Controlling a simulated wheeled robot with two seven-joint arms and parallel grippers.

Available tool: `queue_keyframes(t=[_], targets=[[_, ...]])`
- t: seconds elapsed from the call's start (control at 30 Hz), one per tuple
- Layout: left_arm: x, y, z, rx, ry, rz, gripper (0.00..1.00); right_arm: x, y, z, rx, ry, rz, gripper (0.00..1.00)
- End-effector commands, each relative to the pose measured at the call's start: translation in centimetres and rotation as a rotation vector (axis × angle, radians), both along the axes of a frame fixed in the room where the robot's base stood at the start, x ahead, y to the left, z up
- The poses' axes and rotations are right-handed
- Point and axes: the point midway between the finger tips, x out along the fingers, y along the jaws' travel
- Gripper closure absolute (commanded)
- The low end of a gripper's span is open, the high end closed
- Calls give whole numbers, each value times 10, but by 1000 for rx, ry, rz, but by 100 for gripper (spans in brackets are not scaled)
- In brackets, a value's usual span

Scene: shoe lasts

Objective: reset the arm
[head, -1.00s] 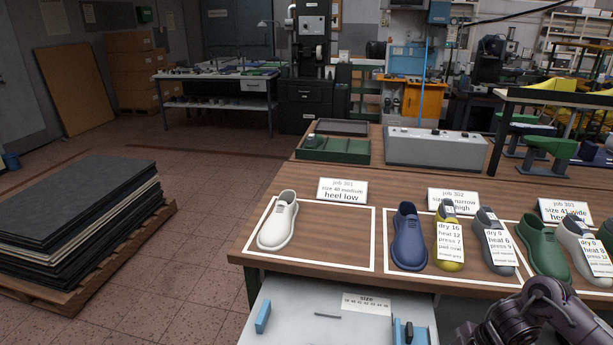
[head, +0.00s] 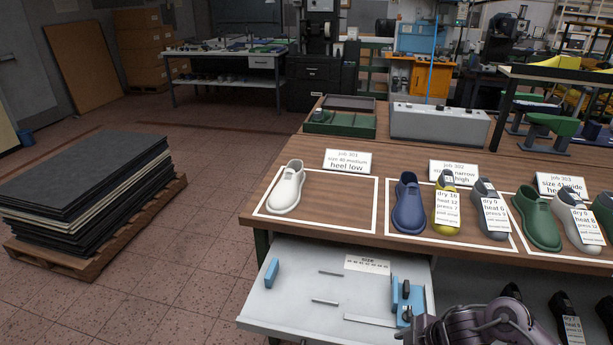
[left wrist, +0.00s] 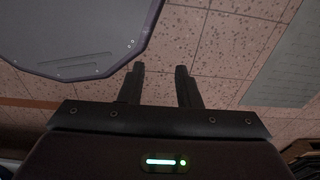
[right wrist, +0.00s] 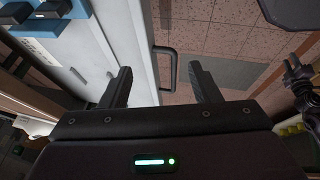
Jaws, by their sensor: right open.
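My left gripper (left wrist: 159,76) shows only in the left wrist view. Its two fingers are apart with nothing between them, over the tiled floor. My right gripper (right wrist: 160,80) is open and empty in the right wrist view. It is near the pale front of the drawer (right wrist: 128,35) and its dark handle (right wrist: 172,68), with floor beyond. In the head view my right arm (head: 475,325) shows at the bottom right, in front of the open drawer (head: 275,315); its fingers cannot be made out there.
The wooden table (head: 330,205) holds a white last (head: 286,187), a blue last (head: 408,203), a green last (head: 538,220) and others, with job cards behind. A blue fixture (head: 396,297) lies in the drawer. A pallet stack (head: 85,190) stands left; floor between is free.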

Motion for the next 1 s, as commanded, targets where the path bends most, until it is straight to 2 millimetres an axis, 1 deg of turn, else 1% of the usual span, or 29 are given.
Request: queue_keyframes(t=[0.03,0.1,0.2,0.27,0.3,0.37,0.4,0.53,0.8,1.0], targets=[[-1,0,0,0,2,0,70,-3,20,-1,13,-30,-15,44],[-4,1,0,1,6,0,70,-3,41,2,22,-80,-57,44],[-8,1,-1,2,13,0,70,-7,69,13,42,-141,-160,44],[-11,1,-1,2,16,0,70,-13,82,24,56,-165,-257,44],[-11,1,-1,3,17,0,70,-19,86,32,65,-171,-334,44],[-11,1,-1,3,17,0,70,-28,86,43,71,-163,-453,44],[-11,1,-1,2,16,0,70,-35,82,49,71,-149,-525,44],[-10,1,-1,2,16,0,70,-60,68,62,71,-81,-725,44],[-8,1,-1,2,12,0,70,-118,38,77,68,112,-1037,44],[-6,1,-1,1,9,0,70,-160,24,83,68,264,-1208,44]])
